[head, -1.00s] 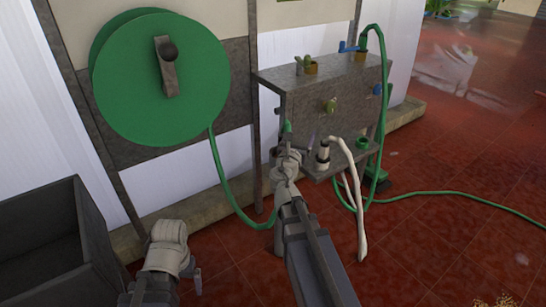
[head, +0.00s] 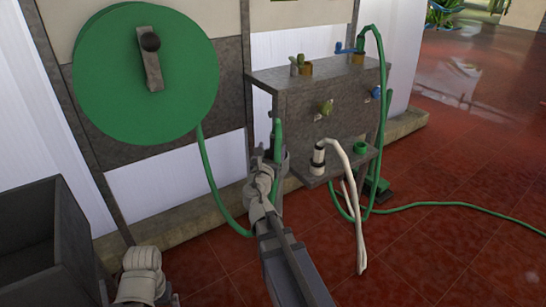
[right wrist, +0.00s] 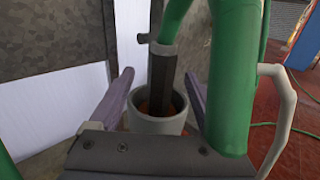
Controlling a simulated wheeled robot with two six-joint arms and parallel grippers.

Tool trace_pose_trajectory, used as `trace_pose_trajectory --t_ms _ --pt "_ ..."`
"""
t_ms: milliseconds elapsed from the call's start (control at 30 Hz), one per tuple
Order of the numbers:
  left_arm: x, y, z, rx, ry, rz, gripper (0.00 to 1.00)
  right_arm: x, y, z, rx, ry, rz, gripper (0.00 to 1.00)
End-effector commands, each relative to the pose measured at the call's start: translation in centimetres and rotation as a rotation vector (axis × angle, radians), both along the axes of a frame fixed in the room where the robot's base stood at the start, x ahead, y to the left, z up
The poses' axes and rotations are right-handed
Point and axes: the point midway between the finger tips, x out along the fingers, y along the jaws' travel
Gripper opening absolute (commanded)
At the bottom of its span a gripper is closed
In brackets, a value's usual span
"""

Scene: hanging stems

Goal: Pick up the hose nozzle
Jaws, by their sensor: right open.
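The hose nozzle (right wrist: 162,72) is a dark piece joined to a green hose in the right wrist view. It stands nearly upright with its lower end inside a round grey cup (right wrist: 157,124). In the head view its green upper part (head: 278,135) shows just beyond my right gripper (head: 258,156). In the right wrist view my right gripper (right wrist: 159,78) is open. Its two purple fingers lie left and right of the nozzle and cup, with no clear contact. Part of my left arm is at the lower left of the head view; its jaws do not show.
A thick green hose (right wrist: 235,80) passes close to the right finger. A grey stand (head: 300,115) with taps is to the right, with a white hanging tube (head: 350,180) in front. A green reel (head: 145,75) is on the wall. A dark bin (head: 35,240) stands left.

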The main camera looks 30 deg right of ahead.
Motion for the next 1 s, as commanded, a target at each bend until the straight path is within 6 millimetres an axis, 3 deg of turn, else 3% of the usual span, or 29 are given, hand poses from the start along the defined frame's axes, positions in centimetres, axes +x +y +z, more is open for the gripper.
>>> trace_pose_trajectory --t_ms 200,467,767,1000 --pt "0.0 0.0 0.0 0.0 0.0 0.0 0.95 1.8 -1.5 0.0 0.0 0.0 -0.002 0.81" --pt "0.0 0.0 -0.1 0.0 0.0 0.0 0.95 2.4 -2.1 -0.1 0.0 0.0 -0.001 0.81" --pt "0.0 0.0 -0.3 0.0 0.0 -0.001 0.95 5.5 -4.9 -0.3 0.0 0.0 -0.002 0.81" --pt "0.0 0.0 -0.3 0.0 0.0 -0.001 0.95 5.6 -5.1 -0.3 0.0 0.0 0.0 0.81"
